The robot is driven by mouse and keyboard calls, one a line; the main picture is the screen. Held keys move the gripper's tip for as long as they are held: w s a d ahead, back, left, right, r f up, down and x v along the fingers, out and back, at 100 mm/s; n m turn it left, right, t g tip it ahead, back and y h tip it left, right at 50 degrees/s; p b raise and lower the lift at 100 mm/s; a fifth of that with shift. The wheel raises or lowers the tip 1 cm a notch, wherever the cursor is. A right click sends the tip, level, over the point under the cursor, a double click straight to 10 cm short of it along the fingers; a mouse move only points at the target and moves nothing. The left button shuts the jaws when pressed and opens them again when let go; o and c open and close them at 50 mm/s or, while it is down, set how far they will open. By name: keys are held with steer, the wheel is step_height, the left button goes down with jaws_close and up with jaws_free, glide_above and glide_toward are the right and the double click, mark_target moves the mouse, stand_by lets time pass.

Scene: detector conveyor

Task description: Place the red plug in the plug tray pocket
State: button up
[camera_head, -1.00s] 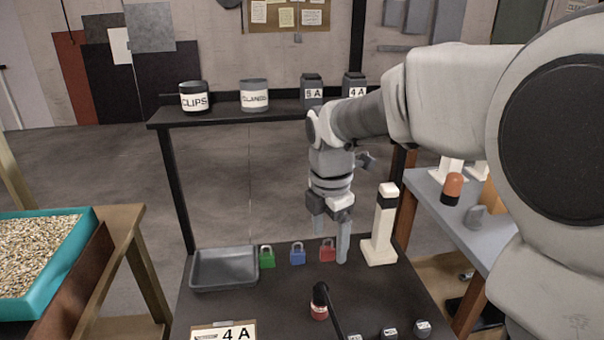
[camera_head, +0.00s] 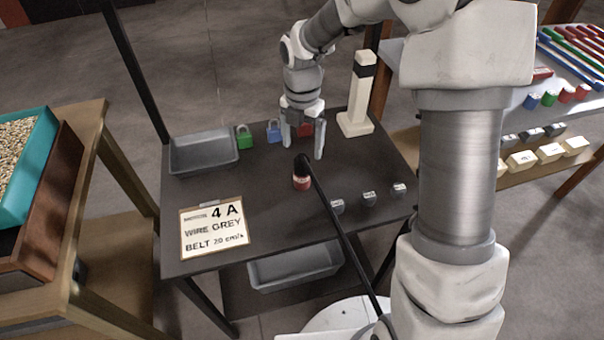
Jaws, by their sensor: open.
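A shallow grey tray (camera_head: 203,168) sits at the bench's back left and looks empty. I cannot make out a plug tray pocket with certainty.
Green (camera_head: 243,138) and blue (camera_head: 273,132) padlocks stand left of my gripper. A white post (camera_head: 358,98) with a black band stands right. Another grey tray (camera_head: 295,268) is below.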

mark_target(302, 156)
steer(key=shift+s+f+b, duration=0.15)
steer(key=shift+f+b, duration=0.1)
steer(key=shift+f, duration=1.5)
steer(key=shift+s+f+b, duration=0.1)
steer(key=shift+f+b, duration=0.15)
steer(key=shift+f, duration=1.45)
jaws_close()
